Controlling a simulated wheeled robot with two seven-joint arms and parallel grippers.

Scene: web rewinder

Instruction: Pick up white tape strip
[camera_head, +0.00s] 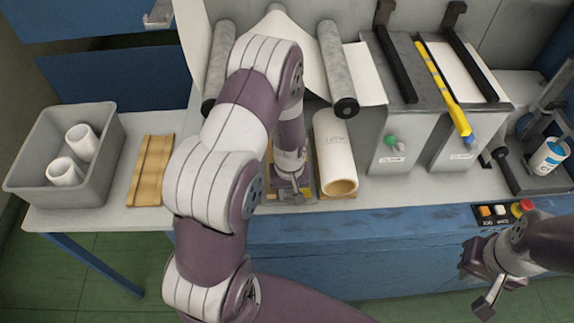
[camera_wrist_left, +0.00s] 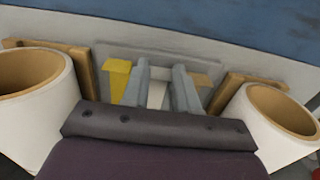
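A small white patch, apparently the white tape strip (camera_wrist_left: 157,95), lies between the two grey fingers of my left gripper (camera_wrist_left: 163,80) in the left wrist view. The fingers stand apart on either side of it; I cannot tell whether they touch it. A yellow piece (camera_wrist_left: 117,80) lies left of the fingers and a tan piece (camera_wrist_left: 203,88) right of them. In the head view my left gripper (camera_head: 290,191) points down at the table between the rolls, and my arm hides the strip. My right gripper (camera_head: 478,280) is open and empty in front of the table's right part.
A white roll (camera_head: 332,145) lies right of my left gripper. A grey bin (camera_head: 30,165) with two white rolls and a wooden cradle (camera_head: 151,170) are at the left. A yellow-handled tool (camera_head: 446,90) rests on grey boxes. Buttons (camera_head: 502,210) line the front edge.

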